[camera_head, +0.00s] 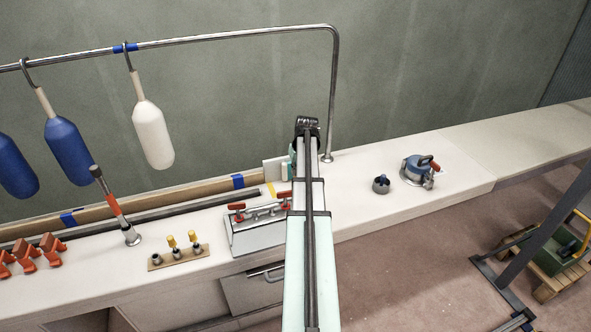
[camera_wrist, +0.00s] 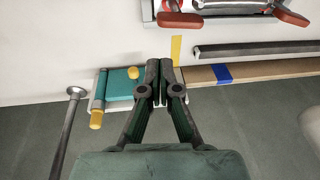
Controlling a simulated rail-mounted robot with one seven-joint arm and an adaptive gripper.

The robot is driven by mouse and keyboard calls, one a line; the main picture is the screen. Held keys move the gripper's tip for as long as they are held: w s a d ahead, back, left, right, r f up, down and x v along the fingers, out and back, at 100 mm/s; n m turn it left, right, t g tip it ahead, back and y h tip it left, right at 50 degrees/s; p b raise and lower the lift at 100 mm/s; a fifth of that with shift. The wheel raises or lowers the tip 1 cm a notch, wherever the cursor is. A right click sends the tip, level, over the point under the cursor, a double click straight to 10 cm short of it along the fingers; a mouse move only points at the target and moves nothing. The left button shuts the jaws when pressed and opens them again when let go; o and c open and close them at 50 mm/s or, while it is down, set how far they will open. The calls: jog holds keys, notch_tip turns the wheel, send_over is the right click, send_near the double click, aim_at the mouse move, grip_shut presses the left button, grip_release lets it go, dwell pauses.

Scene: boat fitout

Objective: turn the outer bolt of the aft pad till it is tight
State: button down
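In the wrist view a teal pad (camera_wrist: 121,86) sits in a pale bracket along the bench's back edge. One yellow bolt head (camera_wrist: 133,72) shows on its face. I cannot tell which is the outer bolt of the aft pad. My gripper (camera_wrist: 160,72) has its fingers nearly together, in front of the bracket's right part, with nothing visible between them. In the head view my arm partly hides the pads (camera_head: 285,170).
A metal rail post (camera_head: 329,110) rises right of my arm; it also shows in the wrist view (camera_wrist: 67,125). A clamp fixture with red handles (camera_head: 257,226) stands to the left. A blue device (camera_head: 417,168) and a dark cup (camera_head: 381,184) stand to the right on the bench.

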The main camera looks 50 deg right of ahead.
jog(key=b+x, duration=0.4)
jog(key=x, duration=0.5)
jog(key=shift+f, duration=0.2)
jog(key=shift+s+a, duration=0.2)
jog(key=shift+a, duration=0.3)
jog(key=shift+s+a, duration=0.15)
jog(key=shift+a, duration=0.3)
dwell(0.4)
jog(key=shift+d, duration=0.1)
notch_tip(320, 180, up, 6)
jog(key=d+p, duration=0.2)
jog(key=shift+w, duration=0.2)
dwell(0.8)
dwell(0.4)
